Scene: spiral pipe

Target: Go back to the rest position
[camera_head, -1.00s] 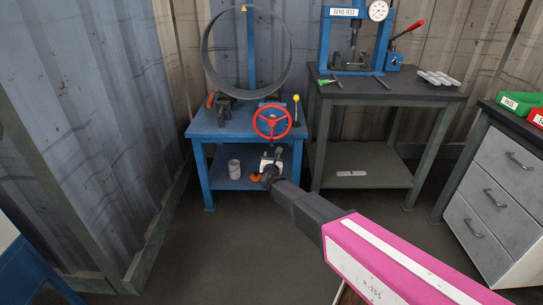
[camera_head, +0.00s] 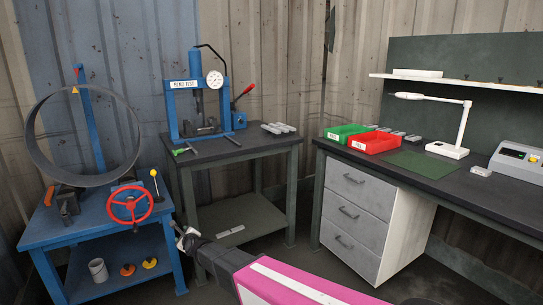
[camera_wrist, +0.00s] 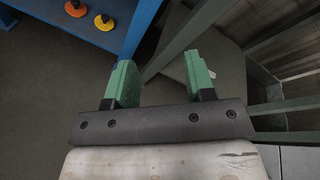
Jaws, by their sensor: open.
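My gripper (camera_wrist: 158,82) shows in the wrist view with two green fingers spread wide apart and nothing between them. In the head view my gripper (camera_head: 182,232) is small and partly turned away, at the end of my pink and black arm. It is in front of the gap between the blue table (camera_head: 50,228) and the dark bend test table (camera_head: 240,145). It appears apart from both tables.
The blue table carries a large metal ring (camera_head: 30,150) and a red handwheel (camera_head: 131,207). A bend test press (camera_head: 173,105) stands on the middle table. A drawer cabinet (camera_head: 352,207), green bin (camera_head: 341,132) and red bin (camera_head: 372,143) are right. Floor in front is clear.

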